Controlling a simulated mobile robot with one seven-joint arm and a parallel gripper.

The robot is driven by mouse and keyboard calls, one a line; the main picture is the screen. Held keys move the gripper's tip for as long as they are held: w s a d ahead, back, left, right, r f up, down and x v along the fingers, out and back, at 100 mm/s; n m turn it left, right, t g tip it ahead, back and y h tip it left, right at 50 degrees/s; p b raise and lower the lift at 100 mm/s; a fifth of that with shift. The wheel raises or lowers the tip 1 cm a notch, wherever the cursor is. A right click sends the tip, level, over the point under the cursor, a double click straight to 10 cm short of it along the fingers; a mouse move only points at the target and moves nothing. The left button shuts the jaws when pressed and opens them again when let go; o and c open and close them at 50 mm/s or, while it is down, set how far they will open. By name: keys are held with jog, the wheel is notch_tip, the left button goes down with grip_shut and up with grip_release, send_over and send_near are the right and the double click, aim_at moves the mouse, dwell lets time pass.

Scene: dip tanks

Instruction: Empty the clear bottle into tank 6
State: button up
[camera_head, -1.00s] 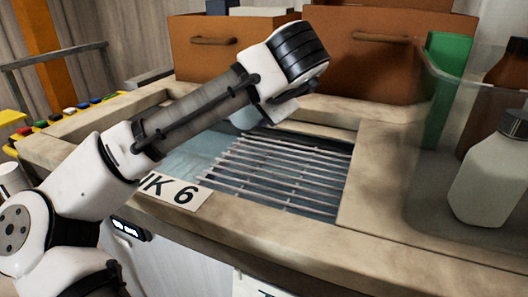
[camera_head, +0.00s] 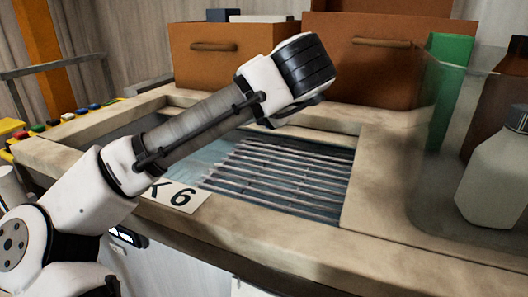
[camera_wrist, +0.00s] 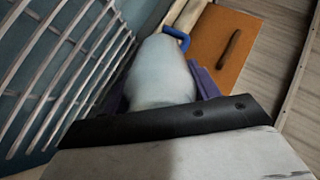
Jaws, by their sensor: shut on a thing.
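In the wrist view, my gripper (camera_wrist: 162,88) has its purple fingers shut on a pale, see-through bottle (camera_wrist: 160,70). A blue ring or cap-like part (camera_wrist: 176,38) shows at its far end; I cannot tell whether it belongs to the bottle. Tank 6 (camera_head: 250,222) has a stone-like rim, a partly hidden "6" label (camera_head: 176,196) and a slatted grate (camera_head: 275,180) over bluish liquid. In the head view my wrist is above the tank's back part, and it hides the fingers and bottle. In the wrist view the grate (camera_wrist: 60,75) lies left of the bottle.
A clear bin (camera_head: 425,185) at the right holds a white bottle with a black cap (camera_head: 493,175), a brown bottle (camera_head: 493,100) and a green item (camera_head: 447,85). Brown drawer-like boxes (camera_head: 365,65) stand behind the tank. Coloured buttons (camera_head: 65,117) line the left.

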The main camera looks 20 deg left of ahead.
jog(key=shift+f+b, duration=0.1)
jog(key=shift+b, duration=0.3)
jog(key=shift+r+t+y+b, duration=0.3)
jog(key=shift+t+y+b, duration=0.2)
jog(key=shift+b, duration=0.45)
jog(key=shift+r+t, duration=0.3)
jog(key=shift+r, duration=0.05)
jog(key=shift+f+y+b, duration=0.1)
jog(key=shift+y+b, duration=0.2)
jog(key=shift+b, duration=0.25)
jog(key=shift+b, duration=0.4)
jog(key=shift+d+r+t+y+b, duration=0.1)
jog(key=shift+r+t+y+b, duration=0.45)
jog(key=shift+b, duration=0.6)
jog(key=shift+s+r+t, duration=0.1)
jog(key=shift+s+t, duration=0.05)
jog(key=shift+t, duration=0.1)
